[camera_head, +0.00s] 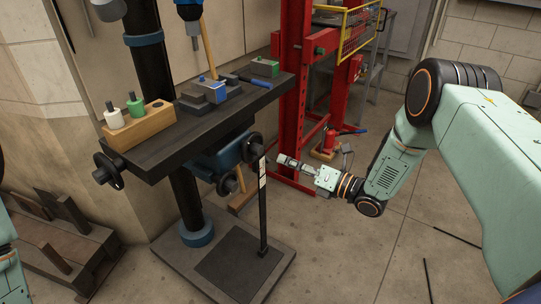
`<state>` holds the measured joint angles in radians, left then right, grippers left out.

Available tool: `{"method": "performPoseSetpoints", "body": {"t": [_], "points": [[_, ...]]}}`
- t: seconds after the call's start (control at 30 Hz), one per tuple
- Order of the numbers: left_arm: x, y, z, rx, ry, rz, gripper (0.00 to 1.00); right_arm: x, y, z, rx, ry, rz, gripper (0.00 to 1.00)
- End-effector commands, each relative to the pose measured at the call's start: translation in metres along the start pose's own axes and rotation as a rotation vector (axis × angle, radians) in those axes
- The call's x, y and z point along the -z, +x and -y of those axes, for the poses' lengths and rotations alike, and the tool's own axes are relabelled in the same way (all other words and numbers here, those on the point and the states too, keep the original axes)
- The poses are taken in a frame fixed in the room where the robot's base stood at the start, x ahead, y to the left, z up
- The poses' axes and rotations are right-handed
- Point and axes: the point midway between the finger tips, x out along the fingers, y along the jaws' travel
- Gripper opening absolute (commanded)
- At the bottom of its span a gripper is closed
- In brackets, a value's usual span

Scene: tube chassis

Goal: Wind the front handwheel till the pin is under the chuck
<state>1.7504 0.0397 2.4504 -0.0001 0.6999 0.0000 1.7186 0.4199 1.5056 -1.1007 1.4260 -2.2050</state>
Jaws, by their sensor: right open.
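A black handwheel (253,147) sits at the front right of the drill press cross-slide table (190,135). A second wheel (228,184) is below it, and a third wheel (107,171) is at the table's left end. A blue and grey vise (208,91) stands on the table with a small upright piece on it, possibly the pin, too small to tell. The chuck (189,13) is above it at the top edge, partly cut off. My right gripper (286,162) is open and empty, its fingers pointing left, just right of the front wheel. My left gripper is out of view.
A wooden block with bottles (138,125) and a green box (264,69) are on the table. A thin black upright post (263,205) stands in front of the wheels. A red press frame (295,90) is behind. Floor at right is mostly clear.

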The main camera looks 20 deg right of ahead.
Motion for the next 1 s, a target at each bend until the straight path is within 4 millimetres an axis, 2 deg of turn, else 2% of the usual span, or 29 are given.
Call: {"method": "performPoseSetpoints", "body": {"t": [0.17, 0.6, 0.73, 1.0], "points": [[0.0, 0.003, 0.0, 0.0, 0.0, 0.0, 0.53, 0.0, 0.007, 0.001, -0.001, -0.052, 0.001, 0.53], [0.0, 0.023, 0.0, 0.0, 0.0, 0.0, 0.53, 0.002, 0.066, 0.001, 0.002, -0.049, 0.001, 0.53], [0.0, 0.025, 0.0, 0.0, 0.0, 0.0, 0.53, 0.002, 0.073, 0.0, 0.003, -0.047, 0.003, 0.53], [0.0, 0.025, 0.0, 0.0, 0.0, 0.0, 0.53, 0.001, 0.075, -0.001, 0.004, -0.046, 0.004, 0.53]]}}
